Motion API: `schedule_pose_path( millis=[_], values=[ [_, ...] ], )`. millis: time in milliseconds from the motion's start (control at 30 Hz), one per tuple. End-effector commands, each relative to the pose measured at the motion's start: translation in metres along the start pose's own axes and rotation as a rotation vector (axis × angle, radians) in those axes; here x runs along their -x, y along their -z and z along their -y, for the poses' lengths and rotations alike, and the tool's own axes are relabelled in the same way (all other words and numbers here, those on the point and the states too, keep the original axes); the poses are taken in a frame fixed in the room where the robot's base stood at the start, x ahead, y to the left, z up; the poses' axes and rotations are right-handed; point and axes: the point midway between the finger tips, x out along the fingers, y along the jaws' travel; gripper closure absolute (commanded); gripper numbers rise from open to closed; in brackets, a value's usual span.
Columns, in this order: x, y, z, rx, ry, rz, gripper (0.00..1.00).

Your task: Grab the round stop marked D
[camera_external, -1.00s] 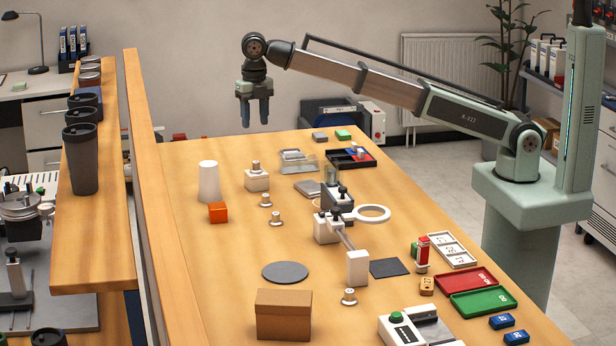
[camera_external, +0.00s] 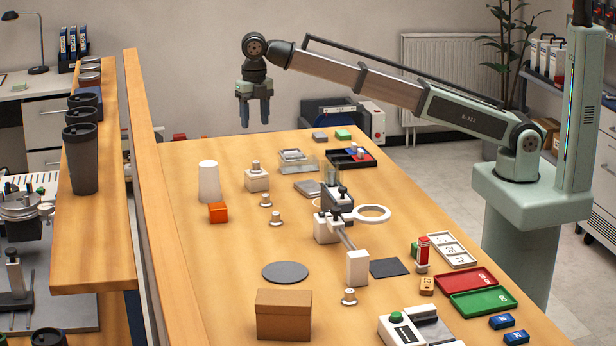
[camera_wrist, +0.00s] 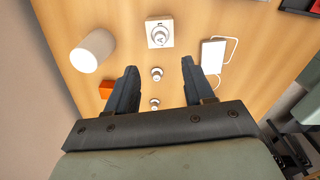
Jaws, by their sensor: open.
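Several small round metal stops are in view. One stop (camera_external: 256,166) sits on a white block (camera_external: 257,182); two others, a nearer stop (camera_external: 276,218) and a farther one (camera_external: 266,200), stand on the bare table. Another stop (camera_external: 349,297) stands by the cardboard box. I cannot read which is marked D. My gripper (camera_external: 255,117) is open and empty, high above the far-left end of the table. In the wrist view, my gripper (camera_wrist: 159,66) has a stop (camera_wrist: 156,74) showing between its fingers, well below, with another stop (camera_wrist: 154,104) nearer the palm.
A white cylinder (camera_external: 208,182) and an orange block (camera_external: 218,212) stand left of the stops. A magnifier ring (camera_external: 373,213) and white fixture (camera_external: 357,268) stand to the right. A wooden partition (camera_external: 160,200) runs along the left edge. A cardboard box (camera_external: 284,315) is in front.

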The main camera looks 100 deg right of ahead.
Motion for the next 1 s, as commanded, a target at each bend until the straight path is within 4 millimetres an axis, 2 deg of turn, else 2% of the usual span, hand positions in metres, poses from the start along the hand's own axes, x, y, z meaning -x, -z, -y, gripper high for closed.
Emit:
schedule_pose_path(
  millis=[233,367,467,700,1000],
  values=[
    [0.000,0.006,-0.003,0.008,0.000,0.000,0.48],
    [0.000,0.034,-0.014,0.046,0.000,0.000,0.48],
    [-0.002,0.073,-0.029,0.099,0.002,-0.001,0.48],
    [-0.008,0.183,-0.061,0.244,0.011,-0.004,0.48],
    [-0.016,0.326,-0.087,0.425,0.027,-0.006,0.48]
  ],
)
